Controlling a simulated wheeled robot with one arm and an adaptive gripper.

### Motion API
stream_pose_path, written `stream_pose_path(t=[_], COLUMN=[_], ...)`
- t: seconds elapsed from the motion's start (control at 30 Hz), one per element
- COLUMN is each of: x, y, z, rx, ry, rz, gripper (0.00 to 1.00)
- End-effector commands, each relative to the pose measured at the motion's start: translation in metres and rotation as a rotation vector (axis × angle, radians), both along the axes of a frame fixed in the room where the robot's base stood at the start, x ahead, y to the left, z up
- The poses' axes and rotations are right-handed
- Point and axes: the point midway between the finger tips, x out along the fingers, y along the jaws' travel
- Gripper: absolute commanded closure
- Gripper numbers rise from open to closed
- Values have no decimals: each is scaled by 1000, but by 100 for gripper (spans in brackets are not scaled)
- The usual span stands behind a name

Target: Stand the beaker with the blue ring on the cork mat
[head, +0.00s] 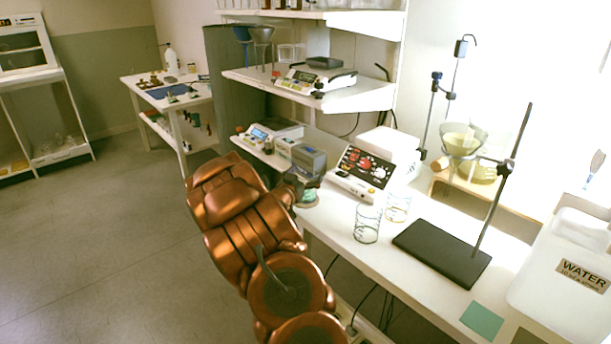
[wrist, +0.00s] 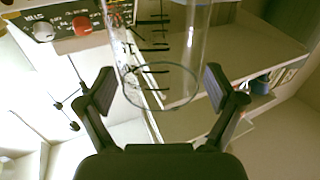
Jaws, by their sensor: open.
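A clear glass beaker (wrist: 150,72) with dark graduation marks fills the upper middle of the wrist view. A thin bluish-grey ellipse runs round its near end; I cannot tell if this is the blue ring. My gripper (wrist: 160,82) is open, with one finger on each side of the beaker's near end and gaps visible. In the head view my gripper (head: 301,184) is small and dark at the bench's left edge, over a greenish round thing (head: 309,200), partly hidden. A brown mat (head: 527,338), possibly the cork mat, is cut off at the bottom right.
Two clear beakers, one dark-marked (head: 367,223) and one yellow-marked (head: 398,207), stand on the bench right of my gripper. A black stand base (head: 443,252) with a rod, a green mat (head: 482,320) and a white water container (head: 563,275) lie further right. An instrument (head: 362,172) stands behind.

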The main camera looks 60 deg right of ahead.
Motion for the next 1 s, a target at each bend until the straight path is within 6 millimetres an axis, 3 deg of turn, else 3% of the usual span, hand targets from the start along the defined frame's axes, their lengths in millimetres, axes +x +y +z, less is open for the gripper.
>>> stream_pose_path(t=[0.27, 1.0], x=[0, -12], y=[8, 102], z=[4, 3], rx=[-1, 0], ry=[-1, -1], rz=[1, 2], gripper=[8, 8])
